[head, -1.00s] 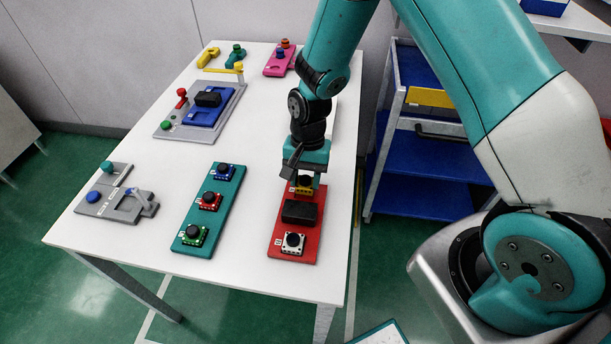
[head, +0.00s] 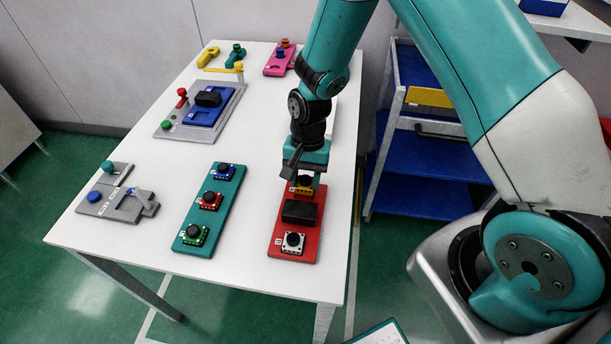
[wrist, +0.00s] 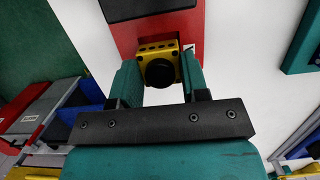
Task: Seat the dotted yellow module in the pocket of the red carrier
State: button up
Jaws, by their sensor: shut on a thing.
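The yellow module (wrist: 158,52) has a row of dark dots and a round black lens. My gripper (wrist: 160,82) is shut on it, with one finger on each side. In the head view the yellow module (head: 304,189) shows beneath my gripper (head: 304,180), at the far end of the red carrier (head: 281,246). The red carrier also shows in the wrist view (wrist: 128,38), behind the module. The module's underside and the pocket under it are hidden, so I cannot tell whether it is fully down.
The red carrier also holds a black block (head: 299,212) and a white module (head: 293,243). A teal carrier (head: 229,186) with blue, red and green modules lies to the left. Grey fixtures (head: 120,205) stand farther left. White table (head: 258,262) is bare between the carriers.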

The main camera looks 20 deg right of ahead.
jog(key=shift+b+x, duration=0.6)
jog(key=shift+x, duration=0.35)
jog(key=o, duration=1.1)
jog(key=shift+w+d, duration=0.1)
jog(key=shift+w, duration=0.05)
jog(key=shift+r, duration=0.1)
jog(key=b+v, duration=0.1)
jog(key=v, duration=1.6)
jog(key=shift+r, duration=0.1)
jog(key=s+a+r+n+y, duration=0.1)
jog(key=s+a+r+n, duration=0.1)
jog(key=s, duration=0.5)
jog(key=s+a+r+n+t+y, duration=0.1)
jog(key=s+a+r+n, duration=0.1)
jog(key=s+r+n, duration=0.3)
jog(key=s+a+r+n+t, duration=0.1)
jog(key=s+a+r+n, duration=0.1)
jog(key=s+r+n, duration=0.2)
jog(key=shift+s+a+n+y, duration=0.2)
jog(key=shift+s+n, duration=0.55)
jog(key=shift+s, duration=0.85)
jog(key=shift+s+a+n+y, duration=0.2)
jog(key=shift+s+n, duration=0.55)
jog(key=shift+s, duration=0.8)
